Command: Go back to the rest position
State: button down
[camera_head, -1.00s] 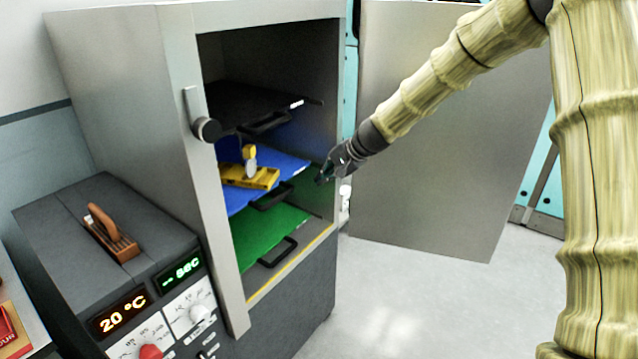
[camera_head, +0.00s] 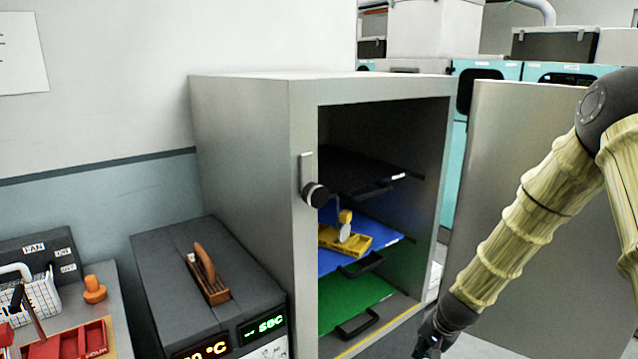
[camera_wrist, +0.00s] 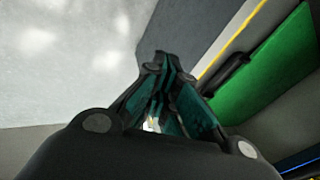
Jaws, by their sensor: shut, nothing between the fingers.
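My gripper (camera_head: 430,345) is at the bottom edge of the head view, at the end of my arm. It is to the right of the open cabinet (camera_head: 243,150) and outside it, apart from its shelves. In the wrist view the gripper fingers (camera_wrist: 160,75) come together and hold nothing. The wrist view also shows the green shelf (camera_wrist: 265,75) with its dark handle, at the right. The fingertips are partly cut off or dark in the head view.
The cabinet door (camera_head: 520,190) stands open behind my arm. Inside are a black shelf (camera_head: 350,170), a blue shelf (camera_head: 330,262) bearing a yellow object (camera_head: 352,240), and a green shelf. A grey unit (camera_head: 165,270) with displays stands left. Pale floor (camera_wrist: 70,60) is clear.

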jog(key=s+f+n+g+h, duration=0.1)
jog(key=s+f+n, duration=0.1)
jog(key=s+f, duration=0.95)
jog(key=s+a+f+n+g, duration=0.1)
jog(key=s+f+n, duration=0.1)
jog(key=s, duration=0.8)
jog(key=s+a+f+n, duration=0.2)
jog(key=s+f, duration=0.2)
jog(key=s, duration=0.6)
jog(key=s+a+f+n+g, duration=0.1)
jog(key=s+a+f+n, duration=0.1)
jog(key=s, duration=0.8)
jog(key=shift+s+f+g+h, duration=0.3)
jog(key=shift+s+f+h, duration=0.1)
jog(key=shift+f, duration=0.15)
